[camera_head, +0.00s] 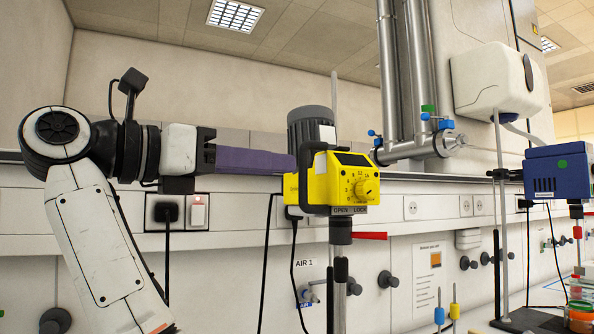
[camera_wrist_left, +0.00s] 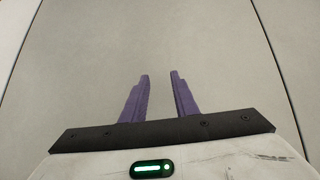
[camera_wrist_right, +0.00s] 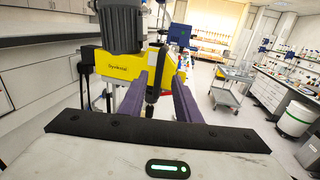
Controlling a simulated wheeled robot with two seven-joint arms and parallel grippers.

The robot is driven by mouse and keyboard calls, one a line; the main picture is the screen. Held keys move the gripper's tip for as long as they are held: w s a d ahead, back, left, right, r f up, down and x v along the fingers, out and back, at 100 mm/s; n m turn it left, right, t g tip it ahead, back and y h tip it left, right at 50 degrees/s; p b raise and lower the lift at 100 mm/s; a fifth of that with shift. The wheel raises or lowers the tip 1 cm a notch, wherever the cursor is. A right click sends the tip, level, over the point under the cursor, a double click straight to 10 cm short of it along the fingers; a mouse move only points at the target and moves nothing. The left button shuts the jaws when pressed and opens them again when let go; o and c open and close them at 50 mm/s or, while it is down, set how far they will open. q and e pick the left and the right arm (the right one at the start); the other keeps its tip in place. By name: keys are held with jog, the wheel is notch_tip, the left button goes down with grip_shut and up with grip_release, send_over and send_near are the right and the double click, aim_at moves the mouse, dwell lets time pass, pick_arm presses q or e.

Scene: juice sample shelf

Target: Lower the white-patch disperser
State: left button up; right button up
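In the right wrist view, the right gripper (camera_wrist_right: 158,76) is open, with the yellow disperser (camera_wrist_right: 112,66) ahead of the fingertips; contact cannot be told. My left gripper (camera_wrist_left: 160,75) is open and empty before a plain grey surface.
A blue disperser (camera_head: 555,172) with a green patch stands at the right on its own rod. Jars (camera_head: 581,315) stand below it. A white wall dispenser (camera_head: 497,82) and metal pipes (camera_head: 407,70) are behind. Black cables hang near the yellow disperser.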

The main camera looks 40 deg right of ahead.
aim_at(303, 206)
jog(key=d, duration=0.7)
jog(key=shift+s, duration=0.35)
grip_shut()
